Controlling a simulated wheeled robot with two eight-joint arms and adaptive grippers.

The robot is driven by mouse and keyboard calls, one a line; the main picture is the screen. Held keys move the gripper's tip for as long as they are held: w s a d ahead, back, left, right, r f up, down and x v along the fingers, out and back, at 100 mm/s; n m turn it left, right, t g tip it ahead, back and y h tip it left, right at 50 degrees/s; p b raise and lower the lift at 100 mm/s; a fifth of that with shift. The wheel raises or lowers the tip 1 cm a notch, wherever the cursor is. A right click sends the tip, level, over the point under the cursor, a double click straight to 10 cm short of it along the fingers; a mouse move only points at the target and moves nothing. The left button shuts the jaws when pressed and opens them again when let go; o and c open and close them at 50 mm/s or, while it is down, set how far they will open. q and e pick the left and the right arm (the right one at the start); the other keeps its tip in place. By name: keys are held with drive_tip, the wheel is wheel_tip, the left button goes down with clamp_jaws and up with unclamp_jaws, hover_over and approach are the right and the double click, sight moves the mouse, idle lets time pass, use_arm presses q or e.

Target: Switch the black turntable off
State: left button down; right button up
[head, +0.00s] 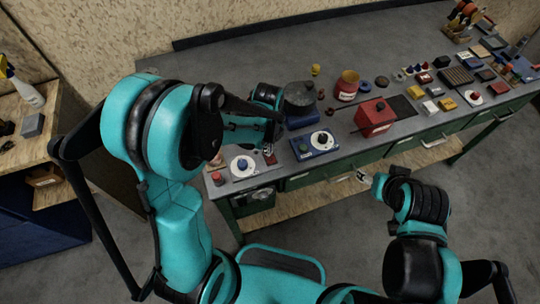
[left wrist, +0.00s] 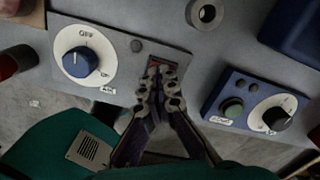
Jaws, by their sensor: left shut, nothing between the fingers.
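A dark round body (head: 299,97) on a blue base stands at the bench's near side; I cannot tell surely whether it is the black turntable. A grey control panel (left wrist: 122,88) lies at the front edge. It has a white OFF/ON dial with a blue knob (left wrist: 78,63), which also shows in the head view (head: 242,164). Right of the dial is a dark recess with a reddish part (left wrist: 157,61). My left gripper (left wrist: 161,73) is shut and empty, its tips over that recess; contact is unclear. My right gripper (head: 363,177) hangs before the bench, its jaws too small to read.
A blue control box (left wrist: 247,105) with a green button and a dial sits right of the grey panel. A red box (head: 374,117), a red-and-yellow can (head: 347,85) and several small items crowd the bench (head: 240,55). The bench's back left is clear.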

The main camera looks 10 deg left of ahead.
use_arm(q)
drive_tip(key=shift+r, duration=0.15)
drive_tip(key=shift+r+p, duration=2.6)
drive_tip(key=shift+r, duration=0.85)
drive_tip(key=shift+f, duration=0.1)
